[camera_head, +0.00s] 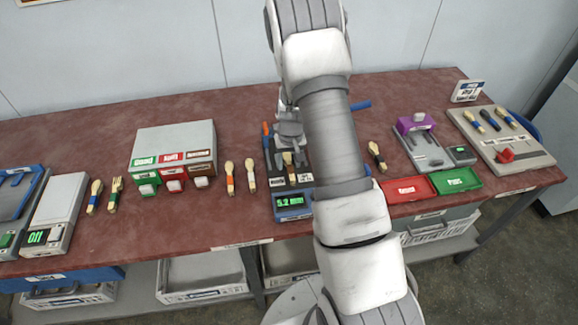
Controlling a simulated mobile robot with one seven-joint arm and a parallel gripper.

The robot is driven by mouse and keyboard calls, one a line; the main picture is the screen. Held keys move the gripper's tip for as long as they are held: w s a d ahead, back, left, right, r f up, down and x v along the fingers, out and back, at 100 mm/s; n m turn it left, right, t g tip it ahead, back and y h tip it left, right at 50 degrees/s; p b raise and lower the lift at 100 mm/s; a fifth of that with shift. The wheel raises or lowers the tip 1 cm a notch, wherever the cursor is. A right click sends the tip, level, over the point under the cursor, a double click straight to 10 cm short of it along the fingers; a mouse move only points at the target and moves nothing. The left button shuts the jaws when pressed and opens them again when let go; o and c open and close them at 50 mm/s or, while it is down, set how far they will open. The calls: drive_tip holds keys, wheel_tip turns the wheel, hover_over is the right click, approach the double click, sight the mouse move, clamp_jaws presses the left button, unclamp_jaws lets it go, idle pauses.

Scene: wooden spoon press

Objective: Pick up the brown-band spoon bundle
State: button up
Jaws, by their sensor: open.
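A wooden spoon bundle with a dark band, possibly brown (377,156), lies on the red-brown table right of my arm, behind the red tray. Other wooden spoons lie left of centre, one with an orange band (229,178) and one with a band too small to read (250,175). My gripper (290,138) points down over the dark measuring device, left of my forearm and apart from the dark-banded bundle. It is open. A small wooden piece (288,159) shows on the device just below it; I cannot tell whether they touch. My forearm hides part of the table.
The measuring device has a blue display box (293,204) reading about 5.2 mm. A red tray (408,189) and a green tray (456,180) lie at the front right. A purple-topped press (414,123) and a grey board (515,150) stand right. A grey box (174,147) stands left.

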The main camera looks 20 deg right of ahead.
sight(290, 163)
drive_tip(key=shift+c, duration=0.2)
clamp_jaws()
idle(0.4)
drive_tip(key=shift+r, duration=0.4)
wheel_tip(290, 163, up, 4)
drive_tip(key=shift+d+f, duration=0.15)
drive_tip(key=shift+f, duration=0.05)
drive_tip(key=s+d+r+b, duration=0.1)
drive_tip(key=s+d+r, duration=0.5)
drive_tip(key=s+d, duration=0.2)
drive_tip(key=shift+d+r, duration=0.15)
drive_tip(key=shift+r, duration=0.1)
